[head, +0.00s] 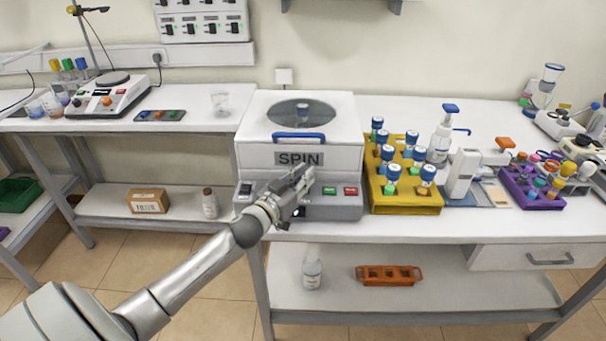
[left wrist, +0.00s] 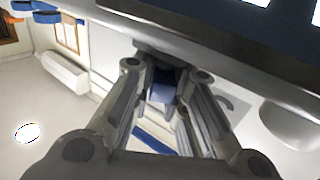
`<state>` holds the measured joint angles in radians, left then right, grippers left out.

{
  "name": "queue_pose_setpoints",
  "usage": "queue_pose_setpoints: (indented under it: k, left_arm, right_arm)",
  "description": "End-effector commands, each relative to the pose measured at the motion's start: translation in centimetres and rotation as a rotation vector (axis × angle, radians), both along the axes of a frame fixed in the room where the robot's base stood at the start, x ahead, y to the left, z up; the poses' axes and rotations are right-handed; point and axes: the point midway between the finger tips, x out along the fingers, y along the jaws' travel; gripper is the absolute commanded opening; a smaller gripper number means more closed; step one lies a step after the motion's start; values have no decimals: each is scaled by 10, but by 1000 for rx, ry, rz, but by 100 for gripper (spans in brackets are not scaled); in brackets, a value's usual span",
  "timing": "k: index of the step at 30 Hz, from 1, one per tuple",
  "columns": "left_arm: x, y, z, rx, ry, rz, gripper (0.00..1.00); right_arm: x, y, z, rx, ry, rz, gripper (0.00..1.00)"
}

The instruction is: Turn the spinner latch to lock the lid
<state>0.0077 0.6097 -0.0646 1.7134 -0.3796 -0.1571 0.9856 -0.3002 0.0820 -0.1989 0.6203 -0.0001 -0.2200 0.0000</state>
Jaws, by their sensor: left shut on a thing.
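The white spinner (head: 258,160) stands on the bench in the head view, with a round window in its lid (head: 340,122) and a blue handle (head: 298,137). The lid looks closed. My left gripper (head: 303,180) is at the middle of the grey front panel (head: 331,211). It hides the latch there in the head view. In the left wrist view, a small blue piece, which looks like the latch (left wrist: 163,88), sits between the fingers of my left gripper (left wrist: 165,75), which are shut on it. Its exact angle cannot be told. My right gripper is not in view.
A green button (head: 329,191) and a red button (head: 350,191) lie right of the gripper, and a switch (head: 245,189) lies left. A yellow rack (head: 405,207) of blue-capped tubes stands close on the right. A clear cup (head: 220,102) stands on the left table.

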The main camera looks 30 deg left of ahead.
Motion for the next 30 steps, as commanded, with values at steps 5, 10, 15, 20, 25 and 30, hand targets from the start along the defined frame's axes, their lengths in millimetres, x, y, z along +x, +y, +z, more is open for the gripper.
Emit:
queue_pose_setpoints:
  k: [5, 10, 15, 20, 25, 30]
  left_arm:
    - [0, 1, 1, 3, 1, -69, 0]
    - [0, 0, 1, 1, 0, -100, 0]
    - [0, 0, 0, 0, 0, -108, 0]
    - [0, 0, 0, 0, 0, -108, 0]
    - [0, 0, 0, 0, 0, -107, 24]
    - [0, 0, 0, 0, 0, -107, 36]
  right_arm:
    - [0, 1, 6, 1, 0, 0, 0]
    - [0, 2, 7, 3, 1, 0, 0]
    - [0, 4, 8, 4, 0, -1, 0]
    - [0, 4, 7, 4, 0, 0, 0]
    - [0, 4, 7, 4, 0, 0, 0]
    - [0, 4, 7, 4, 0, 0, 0]
